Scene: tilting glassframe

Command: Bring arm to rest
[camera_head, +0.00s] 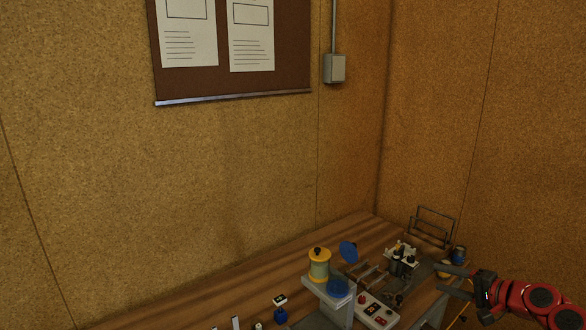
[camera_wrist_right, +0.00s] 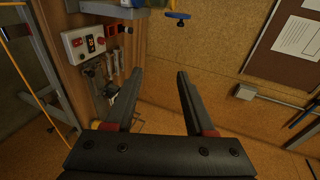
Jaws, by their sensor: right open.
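My right gripper (camera_head: 452,279) is at the right of the head view, at the end of the red arm, above the right part of the wooden table (camera_head: 230,275). Its two dark fingers point left and stand apart with nothing between them. In the right wrist view the fingers (camera_wrist_right: 155,95) also stand wide apart and empty, with the cork wall beyond. My left gripper does not show in either view.
Close to my right gripper are a grey control box with red buttons (camera_head: 376,314), a rack of tools (camera_head: 402,259) and a wire frame (camera_head: 433,226). Cork walls rise behind the table.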

